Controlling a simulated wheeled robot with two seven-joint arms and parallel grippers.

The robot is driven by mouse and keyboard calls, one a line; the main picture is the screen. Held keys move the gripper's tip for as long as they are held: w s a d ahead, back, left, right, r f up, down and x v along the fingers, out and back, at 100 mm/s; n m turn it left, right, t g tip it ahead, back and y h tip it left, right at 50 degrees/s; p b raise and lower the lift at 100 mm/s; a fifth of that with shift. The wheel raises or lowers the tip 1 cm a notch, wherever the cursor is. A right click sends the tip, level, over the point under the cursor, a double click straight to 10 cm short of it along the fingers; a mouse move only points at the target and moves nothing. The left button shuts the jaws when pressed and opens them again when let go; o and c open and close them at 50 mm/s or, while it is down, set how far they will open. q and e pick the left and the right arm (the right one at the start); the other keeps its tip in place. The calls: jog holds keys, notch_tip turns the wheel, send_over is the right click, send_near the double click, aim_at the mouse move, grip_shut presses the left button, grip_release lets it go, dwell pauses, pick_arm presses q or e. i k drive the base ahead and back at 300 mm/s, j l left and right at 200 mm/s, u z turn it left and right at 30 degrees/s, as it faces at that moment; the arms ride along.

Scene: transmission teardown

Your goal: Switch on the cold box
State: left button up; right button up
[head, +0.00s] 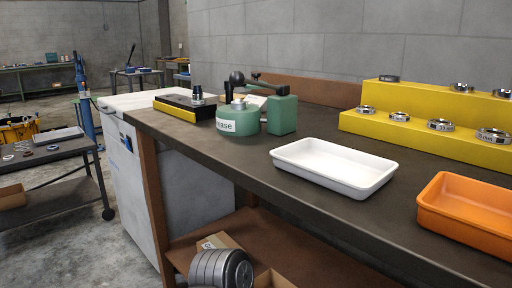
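A white chest-like box, which looks like the cold box (140,195), stands on the floor at the left end of the workbench, partly hidden behind the bench leg. Its pale lid (130,101) looks closed. A small blue patch (127,143) shows on its left-facing side near the top; it is too small to tell whether it is a switch, or what state it is in. Neither of my grippers is in view.
The dark workbench (240,160) carries a green grease pot (238,122), a white tray (320,178), an orange tray (450,225) and a yellow stepped rack (400,128) with several rings. A trolley (60,160) stands left. Floor (95,250) before the box is clear.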

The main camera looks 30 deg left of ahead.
aim_at(128, 146)
jog(key=u, duration=1.7)
jog(key=i+j+z, duration=0.15)
jog(key=i+j, duration=0.15)
jog(key=i+j+z, duration=0.15)
jog(key=i+j, duration=0.2)
jog(key=i+j+z, duration=0.15)
jog(key=i+j, duration=0.25)
jog(key=i+j+z, duration=0.15)
jog(key=i+j, duration=0.15)
jog(key=i+j+z, duration=0.15)
jog(key=i+j, duration=0.15)
jog(key=j, duration=0.25)
jog(key=i+j+z, duration=0.15)
jog(key=j, duration=0.35)
jog(key=i+l, duration=0.05)
jog(key=i, duration=0.05)
